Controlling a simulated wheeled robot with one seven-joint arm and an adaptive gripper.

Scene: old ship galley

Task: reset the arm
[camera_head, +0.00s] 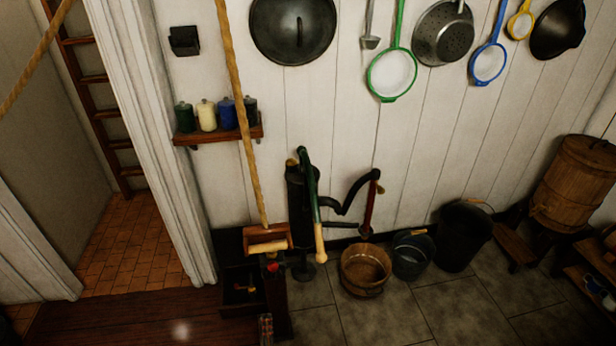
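Neither my arm nor my gripper can be made out in the head view. I cannot see how the arm is posed or whether the gripper holds anything.
A hand pump (298,205) stands against the plank wall by a wooden bucket (365,271) and dark buckets (463,236). A barrel (577,180) is right. A doorway with a ladder (96,105) is left. Tiled floor (400,315) is clear in front.

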